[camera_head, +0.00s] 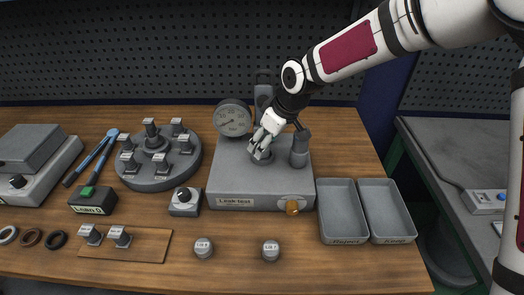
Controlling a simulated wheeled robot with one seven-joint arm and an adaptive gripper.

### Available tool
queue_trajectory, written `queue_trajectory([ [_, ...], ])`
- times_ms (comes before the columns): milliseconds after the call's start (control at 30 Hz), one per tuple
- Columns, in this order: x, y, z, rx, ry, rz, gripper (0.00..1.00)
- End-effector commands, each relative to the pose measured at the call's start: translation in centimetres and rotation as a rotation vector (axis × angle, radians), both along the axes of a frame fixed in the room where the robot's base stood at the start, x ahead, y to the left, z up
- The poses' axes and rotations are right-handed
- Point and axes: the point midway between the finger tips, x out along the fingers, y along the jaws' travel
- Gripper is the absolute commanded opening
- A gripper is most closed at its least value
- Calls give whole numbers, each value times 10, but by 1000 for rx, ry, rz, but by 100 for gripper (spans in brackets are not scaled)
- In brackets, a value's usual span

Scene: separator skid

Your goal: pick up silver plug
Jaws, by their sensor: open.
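My gripper (261,146) is open. It points down over a round grey seat (262,158) on top of the grey leak test box (235,180), and its fingers partly hide that seat. I cannot tell whether anything sits between the fingers. No piece can be clearly singled out as the silver plug. Several grey, plug-like pieces with pale labelled tops stand on the round grey carousel (134,180) to the left. Two similar grey pieces, a left one (91,234) and a right one (120,236), stand on the brown board (150,246) at the front left.
A pressure gauge (233,118) and a dark grey cylinder (299,150) flank my gripper closely. Two grey trays, Reject (343,238) and Keep (389,236), stand at the right. Two labelled round lids (203,248) (271,250) stand in front. A small knob box (185,201) is left of the test box.

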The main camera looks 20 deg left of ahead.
Motion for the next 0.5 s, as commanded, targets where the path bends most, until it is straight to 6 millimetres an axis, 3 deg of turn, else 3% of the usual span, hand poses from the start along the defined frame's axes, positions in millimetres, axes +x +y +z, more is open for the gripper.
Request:
queue_trajectory([
  [133,2,6,-15,0,0,1,58],
  [400,3,7,-18,0,-2,-1,58],
  [433,3,7,-18,0,-2,-1,56],
  [500,3,7,-18,0,-2,-1,40],
])
